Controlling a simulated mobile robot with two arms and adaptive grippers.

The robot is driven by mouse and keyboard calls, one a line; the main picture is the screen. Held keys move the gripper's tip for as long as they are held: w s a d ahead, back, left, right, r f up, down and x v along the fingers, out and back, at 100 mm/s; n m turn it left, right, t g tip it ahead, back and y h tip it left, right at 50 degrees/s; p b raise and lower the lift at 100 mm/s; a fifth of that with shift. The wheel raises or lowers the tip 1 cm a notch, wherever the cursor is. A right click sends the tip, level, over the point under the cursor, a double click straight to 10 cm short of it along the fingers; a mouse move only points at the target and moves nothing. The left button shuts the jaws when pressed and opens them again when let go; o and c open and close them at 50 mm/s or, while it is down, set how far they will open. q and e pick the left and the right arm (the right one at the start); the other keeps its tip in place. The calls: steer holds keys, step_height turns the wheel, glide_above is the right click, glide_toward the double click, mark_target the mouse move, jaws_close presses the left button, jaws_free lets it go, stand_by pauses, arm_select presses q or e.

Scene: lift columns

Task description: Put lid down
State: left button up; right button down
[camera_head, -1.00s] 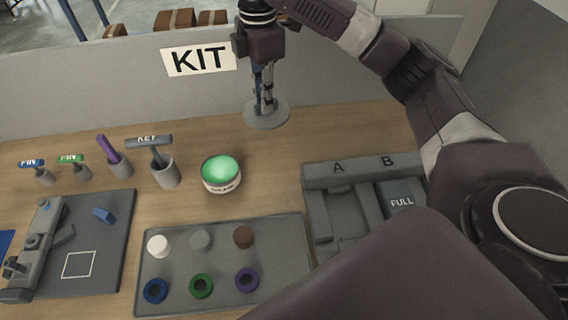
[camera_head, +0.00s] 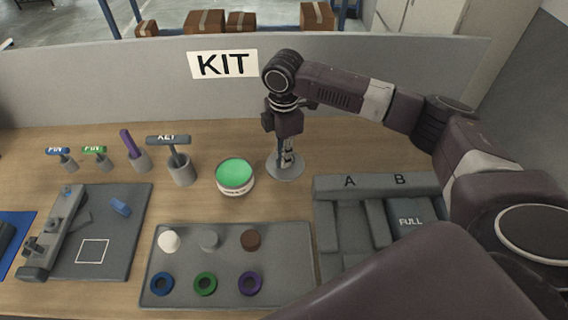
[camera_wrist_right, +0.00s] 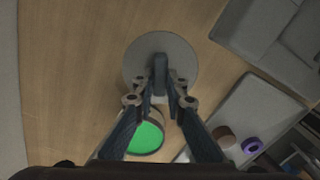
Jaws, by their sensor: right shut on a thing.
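The lid is a flat grey disc (camera_head: 285,168) with an upright handle. It is at the table behind and right of the round tub (camera_head: 235,177), which holds green contents and has no cover. My right gripper (camera_head: 287,160) points straight down and is shut on the lid's handle. In the right wrist view the lid (camera_wrist_right: 180,52) lies beyond the fingertips (camera_wrist_right: 160,85), with the handle between them. I cannot tell whether the disc touches the wood. My left gripper is not in view.
A grey tray (camera_head: 300,270) with several round pieces lies in front. Upright holders, one with a KEY handle (camera_head: 180,165), stand left of the tub. A grey panel (camera_head: 130,95) closes the back.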

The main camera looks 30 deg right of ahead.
steer(key=shift+f+p, duration=0.3)
steer(key=shift+f, duration=1.9)
steer(key=c, duration=2)
jaws_free()
steer(key=shift+f, duration=0.15)
steer(key=shift+o, duration=0.2)
step_height(320, 180, up, 11)
steer(key=shift+b, duration=1.2)
steer(key=shift+r, duration=0.7)
